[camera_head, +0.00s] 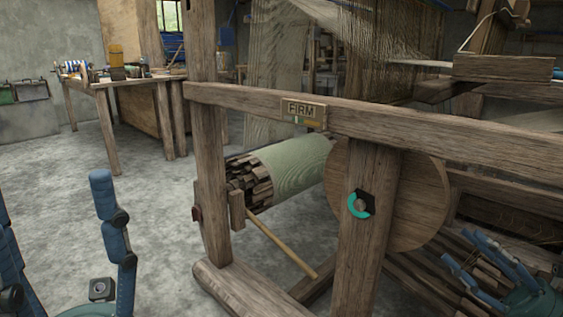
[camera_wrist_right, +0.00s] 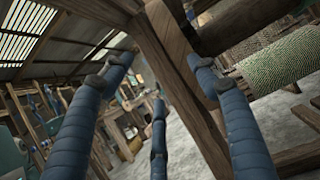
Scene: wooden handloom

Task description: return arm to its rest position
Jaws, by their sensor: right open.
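My right gripper (camera_head: 463,245) is at the lower right of the head view, with its blue fingers pointing up and left beside the loom's lower beams. In the right wrist view its three fingers (camera_wrist_right: 158,72) are spread apart with nothing held between them. A wooden post (camera_wrist_right: 180,75) stands beyond them. My left gripper (camera_head: 52,190) is at the lower left of the head view. Its blue fingers point up and stand wide apart over the floor, with nothing between them. Parts of it are cut off by the frame's edge.
The wooden loom frame (camera_head: 420,128) carries a "FIRM" sign (camera_head: 304,112), a cloth roll (camera_head: 290,168) and a round wooden disc (camera_head: 415,210) behind a post. A wooden stick (camera_head: 280,243) slants below the roll. A workbench (camera_head: 105,85) stands at the back left. Open floor (camera_head: 60,165) lies at left.

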